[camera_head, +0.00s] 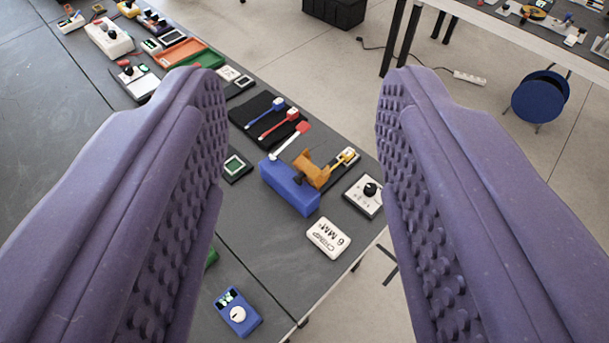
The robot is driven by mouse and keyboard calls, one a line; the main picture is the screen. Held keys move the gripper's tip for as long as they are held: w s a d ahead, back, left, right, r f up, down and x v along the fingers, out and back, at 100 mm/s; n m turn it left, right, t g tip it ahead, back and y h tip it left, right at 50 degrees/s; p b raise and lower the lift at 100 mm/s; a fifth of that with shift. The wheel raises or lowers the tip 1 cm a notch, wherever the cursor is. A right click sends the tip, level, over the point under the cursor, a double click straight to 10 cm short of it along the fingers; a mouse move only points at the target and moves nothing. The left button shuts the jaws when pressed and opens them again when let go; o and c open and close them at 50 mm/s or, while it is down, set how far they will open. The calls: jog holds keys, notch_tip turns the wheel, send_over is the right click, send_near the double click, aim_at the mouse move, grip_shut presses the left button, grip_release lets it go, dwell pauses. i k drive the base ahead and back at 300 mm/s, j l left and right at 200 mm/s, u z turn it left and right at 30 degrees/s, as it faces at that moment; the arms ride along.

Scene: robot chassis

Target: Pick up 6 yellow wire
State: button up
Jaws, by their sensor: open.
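My gripper (301,90) is open, its two purple, knobbed fingers wide apart on the left and right of the view. Nothing is between the fingers; the table lies beyond and below them. A small yellow piece (343,159), which looks like the yellow wire, lies on a black holder beside an orange part (312,168). The orange part stands against a blue block (290,187) and partly hides the yellow piece's lower end. A white block (328,238) marked "6 MM² CRIMP" lies in front of them.
A black holder (250,106) bears blue, red and white-red pieces just behind. A white box with a black knob (366,195) stands near the table's right edge. A blue box with a white dial (238,313) is nearer. The grey table (262,245) has free room at front left.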

aim_at(346, 155)
jog(key=i+l+z, duration=0.1)
jog(key=i+l, duration=1.4)
jog(key=i, duration=0.3)
jog(key=l+z, duration=0.05)
